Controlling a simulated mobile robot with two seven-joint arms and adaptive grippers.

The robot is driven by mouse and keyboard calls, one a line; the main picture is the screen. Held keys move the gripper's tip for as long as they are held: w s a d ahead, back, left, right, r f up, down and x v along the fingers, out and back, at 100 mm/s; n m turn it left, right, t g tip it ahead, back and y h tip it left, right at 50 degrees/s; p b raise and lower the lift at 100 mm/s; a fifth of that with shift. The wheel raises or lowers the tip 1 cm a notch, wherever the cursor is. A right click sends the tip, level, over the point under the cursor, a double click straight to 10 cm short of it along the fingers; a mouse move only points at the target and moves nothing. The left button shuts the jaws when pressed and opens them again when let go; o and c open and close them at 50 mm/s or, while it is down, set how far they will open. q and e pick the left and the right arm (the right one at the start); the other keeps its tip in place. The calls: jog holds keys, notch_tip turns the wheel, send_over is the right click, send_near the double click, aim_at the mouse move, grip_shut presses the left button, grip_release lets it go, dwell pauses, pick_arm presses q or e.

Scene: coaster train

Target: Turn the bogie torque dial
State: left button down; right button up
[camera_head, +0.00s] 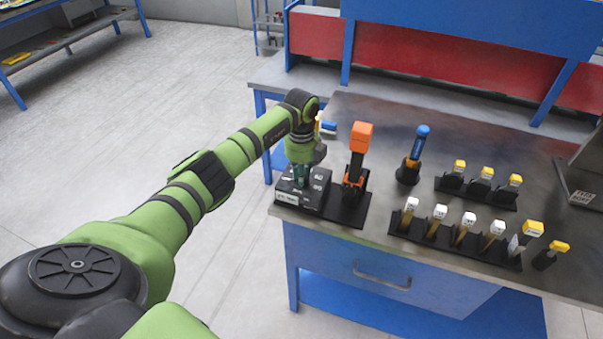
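My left arm reaches in from the left, and its gripper (301,184) points down at a dark box (290,197) near the left front corner of the workbench. Pale markings show on the box's top. I cannot make out the bogie torque dial itself; the gripper covers part of the box top. The fingers are small and dark against the box, so I cannot tell whether they are open or shut, or whether they touch anything. My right gripper is not in view.
An orange-headed tool (361,137) stands just right of the box, close to my gripper. A blue-handled tool (419,143) stands farther right. Two racks (460,243) of white- and yellow-capped tools are on the workbench (390,120). Floor to the left is clear.

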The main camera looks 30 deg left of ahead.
pick_arm(q)
jog(key=shift+a+f+m+b, duration=0.1)
jog(key=shift+f+m+b, duration=0.05)
jog(key=shift+m+b, duration=1.6)
jog(key=shift+m, duration=0.55)
jog(key=m+b, duration=0.3)
jog(key=m, duration=0.2)
jog(key=shift+w+a, duration=0.1)
jog(key=m+b, duration=0.2)
jog(key=m, duration=0.3)
jog(key=shift+w+m+b, duration=0.1)
jog(key=shift+m+b, duration=0.25)
jog(key=shift+m, duration=0.05)
jog(key=shift+w+m+b, duration=0.1)
jog(key=shift+m+b, duration=0.5)
jog(key=shift+m, duration=1.6)
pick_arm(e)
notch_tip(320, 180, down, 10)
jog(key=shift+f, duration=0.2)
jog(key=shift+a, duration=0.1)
